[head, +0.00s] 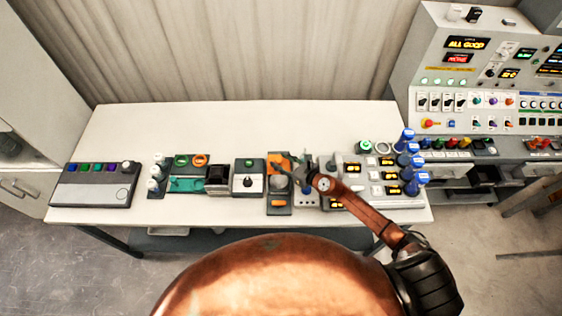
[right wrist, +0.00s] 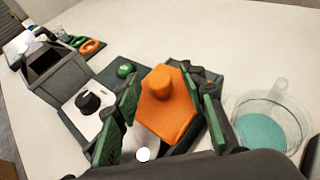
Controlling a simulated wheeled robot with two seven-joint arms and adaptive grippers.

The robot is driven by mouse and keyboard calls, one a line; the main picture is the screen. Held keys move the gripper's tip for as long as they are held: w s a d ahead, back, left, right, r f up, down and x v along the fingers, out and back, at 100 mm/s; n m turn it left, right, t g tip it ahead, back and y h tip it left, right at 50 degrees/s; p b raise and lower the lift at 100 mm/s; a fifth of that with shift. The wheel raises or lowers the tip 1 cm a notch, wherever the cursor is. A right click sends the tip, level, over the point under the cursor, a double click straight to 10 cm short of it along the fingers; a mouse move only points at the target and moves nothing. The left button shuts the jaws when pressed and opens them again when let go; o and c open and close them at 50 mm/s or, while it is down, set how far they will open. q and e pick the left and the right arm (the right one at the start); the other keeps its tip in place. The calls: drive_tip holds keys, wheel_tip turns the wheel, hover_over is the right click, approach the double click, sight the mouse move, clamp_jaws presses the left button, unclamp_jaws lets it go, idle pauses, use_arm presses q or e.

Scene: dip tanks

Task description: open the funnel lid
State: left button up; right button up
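An orange lid (head: 277,161) with a raised round knob sits on a dark unit near the middle of the table; I take it for the funnel lid. In the right wrist view the orange lid (right wrist: 166,112) looks closed over what is below it. My right gripper (head: 300,179) is just beside it in the head view. In the right wrist view the green-padded fingers of my right gripper (right wrist: 168,88) are spread apart, one on each side of the lid. I cannot tell whether they touch it. A white rounded part (right wrist: 143,150) shows below the lid. My left gripper is out of view.
A white box with a black knob (head: 249,182) stands left of the lid's unit. A clear beaker of teal liquid (right wrist: 270,128) stands close to its right. Blue-capped bottles (head: 408,160) and a display panel (head: 375,170) are further right. The table's back (head: 240,125) is clear.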

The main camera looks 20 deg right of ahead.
drive_tip(key=shift+s, duration=0.15)
drive_tip(key=v, duration=1.1)
drive_tip(key=shift+s+d+r, duration=0.15)
drive_tip(key=shift+s+d, duration=0.1)
drive_tip(key=shift+d, duration=0.05)
